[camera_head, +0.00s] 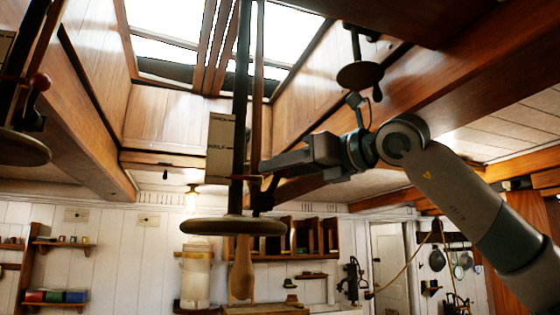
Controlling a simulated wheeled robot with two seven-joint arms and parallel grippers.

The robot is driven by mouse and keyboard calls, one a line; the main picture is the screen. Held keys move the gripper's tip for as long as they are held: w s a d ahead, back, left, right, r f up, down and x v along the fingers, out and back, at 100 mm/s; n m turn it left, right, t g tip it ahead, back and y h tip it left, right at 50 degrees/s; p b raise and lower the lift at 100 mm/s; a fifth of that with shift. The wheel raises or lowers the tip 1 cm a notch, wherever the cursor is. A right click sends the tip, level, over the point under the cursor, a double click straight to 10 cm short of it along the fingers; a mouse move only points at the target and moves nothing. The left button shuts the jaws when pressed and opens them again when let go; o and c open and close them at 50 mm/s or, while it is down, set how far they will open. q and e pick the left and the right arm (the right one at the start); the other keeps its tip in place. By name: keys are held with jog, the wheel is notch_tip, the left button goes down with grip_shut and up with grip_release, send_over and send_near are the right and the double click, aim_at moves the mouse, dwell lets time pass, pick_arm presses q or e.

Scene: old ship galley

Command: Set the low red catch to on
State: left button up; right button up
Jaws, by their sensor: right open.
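A dark upright pole (239,100) hangs in the middle of the view, with a round disc (233,227) at its lower end. A pale marked plate (220,145) is fixed beside it; one mark seems to read "HALF". A small reddish piece (246,178) shows low on the pole, just below the plate. I cannot tell for sure that it is the red catch, nor its setting. My right gripper (262,193) is open beside the pole, close to this piece and above the disc. Contact cannot be made out. My left gripper is out of view.
A similar hanging fitting with a red knob (41,81) is at the left edge, and another disc (360,75) hangs at upper right. Wooden beams (470,60) frame a skylight (165,50).

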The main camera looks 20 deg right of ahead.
jog(key=shift+w+a, duration=0.3)
jog(key=shift+w, duration=0.25)
jog(key=shift+c, duration=0.3)
grip_shut()
jog(key=shift+f, duration=0.1)
